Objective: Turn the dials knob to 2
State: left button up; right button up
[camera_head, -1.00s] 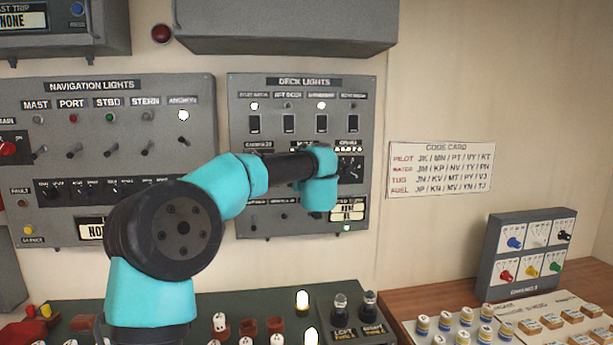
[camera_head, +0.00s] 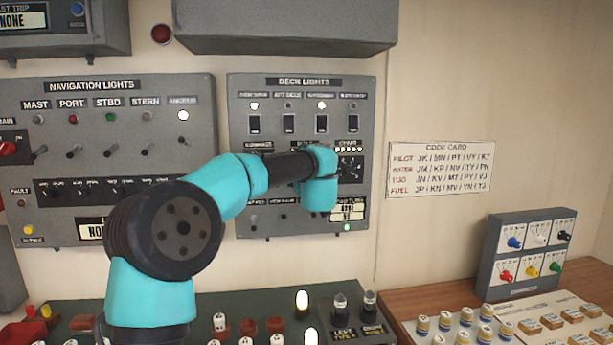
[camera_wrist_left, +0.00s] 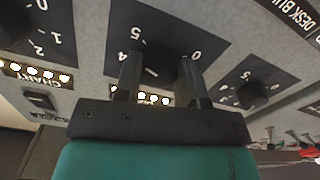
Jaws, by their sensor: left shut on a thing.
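My left gripper (camera_wrist_left: 160,76) is shut on a black dial knob (camera_wrist_left: 158,52) in the left wrist view, with one finger on each side of it. The knob sits on a black scale plate with white numerals; 5, 4 and 0 show around it, and the other numerals are hidden. A short white pointer mark shows on the knob between the fingers. I cannot read the knob's name label. In the head view my left wrist (camera_head: 318,180) is against the deck lights panel (camera_head: 240,105) and hides the knob and fingers. My right gripper is not in view.
A similar knob (camera_wrist_left: 251,92) stands close to the right finger, and another scale plate (camera_wrist_left: 45,30) is to the left. A code card (camera_head: 441,170) hangs on the wall. A small box of coloured knobs (camera_head: 525,255) stands on the desk at right.

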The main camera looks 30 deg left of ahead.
pick_arm(q)
jog(key=n, duration=2.7)
jog(key=shift+r+n, duration=0.15)
jog(key=shift+n, duration=0.15)
jog(key=o, duration=0.9)
jog(key=v, duration=1.7)
jog(key=shift+s+d, duration=0.15)
jog(key=shift+s, duration=0.05)
